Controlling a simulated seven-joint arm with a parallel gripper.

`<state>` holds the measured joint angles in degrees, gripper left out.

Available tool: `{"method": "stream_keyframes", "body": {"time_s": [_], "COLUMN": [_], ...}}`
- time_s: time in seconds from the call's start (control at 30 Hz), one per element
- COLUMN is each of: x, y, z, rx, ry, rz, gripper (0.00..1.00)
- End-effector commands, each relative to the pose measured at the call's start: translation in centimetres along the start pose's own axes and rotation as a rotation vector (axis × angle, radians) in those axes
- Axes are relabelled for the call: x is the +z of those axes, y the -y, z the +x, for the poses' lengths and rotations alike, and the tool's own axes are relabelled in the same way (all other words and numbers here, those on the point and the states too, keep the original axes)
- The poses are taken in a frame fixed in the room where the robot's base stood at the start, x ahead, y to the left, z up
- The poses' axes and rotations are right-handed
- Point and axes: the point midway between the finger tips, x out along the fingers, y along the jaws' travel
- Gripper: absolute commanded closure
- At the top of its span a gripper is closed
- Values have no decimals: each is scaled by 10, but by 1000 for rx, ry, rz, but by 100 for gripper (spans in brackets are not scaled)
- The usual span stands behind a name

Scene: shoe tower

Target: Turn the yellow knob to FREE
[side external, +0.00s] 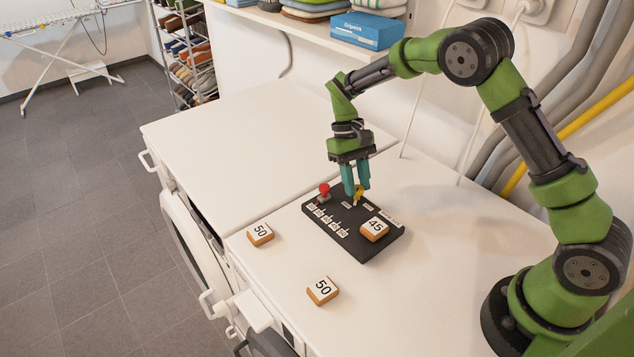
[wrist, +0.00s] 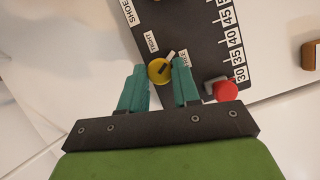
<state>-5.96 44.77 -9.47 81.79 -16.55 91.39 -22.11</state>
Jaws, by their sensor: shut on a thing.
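The yellow knob (side external: 358,191) is on the dark control panel (side external: 394,234), near its far edge. In the wrist view the yellow knob (wrist: 158,72) sits between my two teal fingertips. My gripper (side external: 356,183) points down at the panel and is shut on the knob; it also shows in the wrist view (wrist: 160,68). A white pointer (wrist: 169,57) on the knob slants up and right, between a label on the left, which seems to read TIGHT (wrist: 151,42), and a partly covered label on the right (wrist: 184,58).
A red knob (side external: 324,188) stands on the panel's left end, close to my gripper. A block marked 45 (side external: 374,229) sits on the panel. Two blocks marked 50 (side external: 260,234) (side external: 322,290) lie on the white machine top (side external: 440,280). The top to the right is clear.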

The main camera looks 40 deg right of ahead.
Motion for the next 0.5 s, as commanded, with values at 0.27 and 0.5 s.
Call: {"method": "stream_keyframes", "body": {"time_s": [0.27, 0.5], "x": [0, 0], "y": [-3, -4], "z": [-1, -1], "rx": [-99, -168], "ry": [-4, -3], "rz": [235, 400], "gripper": [99, 99]}}
